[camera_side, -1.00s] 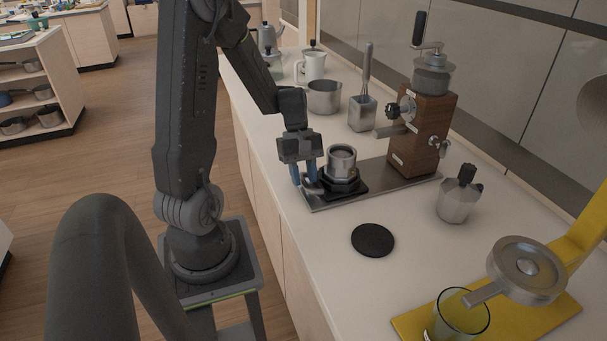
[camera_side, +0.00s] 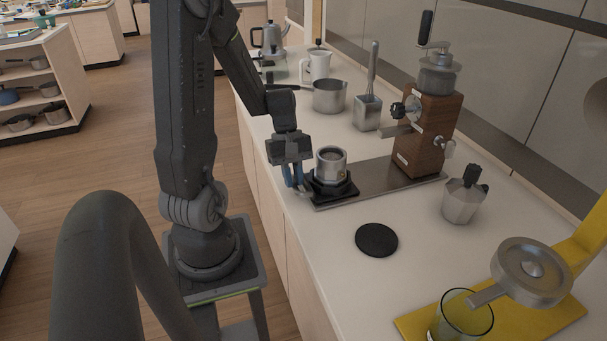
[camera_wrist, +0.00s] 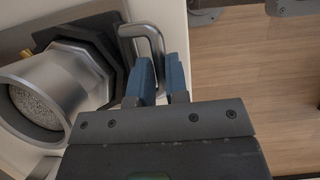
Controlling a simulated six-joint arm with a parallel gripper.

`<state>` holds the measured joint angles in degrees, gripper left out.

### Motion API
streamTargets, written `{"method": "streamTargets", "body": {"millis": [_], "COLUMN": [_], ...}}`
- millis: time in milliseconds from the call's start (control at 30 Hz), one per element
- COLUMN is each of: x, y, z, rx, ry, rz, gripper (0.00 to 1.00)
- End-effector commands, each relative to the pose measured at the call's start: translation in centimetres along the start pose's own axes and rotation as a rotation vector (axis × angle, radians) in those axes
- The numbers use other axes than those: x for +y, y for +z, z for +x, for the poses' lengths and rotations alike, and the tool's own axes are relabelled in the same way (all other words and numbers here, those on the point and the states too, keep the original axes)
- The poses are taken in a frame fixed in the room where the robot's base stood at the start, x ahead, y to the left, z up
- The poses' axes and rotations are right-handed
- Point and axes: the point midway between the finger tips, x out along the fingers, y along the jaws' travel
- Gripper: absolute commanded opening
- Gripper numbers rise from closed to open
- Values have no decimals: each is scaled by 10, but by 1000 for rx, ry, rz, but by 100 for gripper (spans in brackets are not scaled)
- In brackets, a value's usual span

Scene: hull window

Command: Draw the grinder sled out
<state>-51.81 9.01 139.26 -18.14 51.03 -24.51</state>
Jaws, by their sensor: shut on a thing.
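The dark sled (camera_side: 345,191) sits at the near-left end of the grinder's metal base plate (camera_side: 375,180), close to the counter's front edge. A metal pot base (camera_side: 331,168) stands upright on it. In the wrist view its round mouth shows speckled, grainy contents (camera_wrist: 38,105). My gripper (camera_side: 297,188) is at the sled's left end, its blue fingers pointing down. In the wrist view my gripper (camera_wrist: 163,75) is shut on the sled's bent metal handle (camera_wrist: 152,38). The wooden grinder (camera_side: 428,130) stands at the plate's far end, with bare plate between it and the sled.
A moka pot (camera_side: 464,200) stands right of the plate, and a black disc (camera_side: 376,240) lies in front. A saucepan (camera_side: 329,96) and a square metal holder (camera_side: 367,112) stand behind. A glass (camera_side: 463,315) stands on a yellow base at lower right. Floor lies left of the counter.

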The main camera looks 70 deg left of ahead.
Motion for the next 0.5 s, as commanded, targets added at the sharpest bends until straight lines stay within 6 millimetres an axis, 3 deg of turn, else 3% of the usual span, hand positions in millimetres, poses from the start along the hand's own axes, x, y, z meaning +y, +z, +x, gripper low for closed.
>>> {"method": "streamTargets", "body": {"millis": [233,267,500], "x": [-4,-4,-4], "y": [0,0,0], "z": [0,0,0], "rx": [1,1,0], "ry": [-10,-10,-9], "rz": [5,5,3], "gripper": [0,16,38]}}
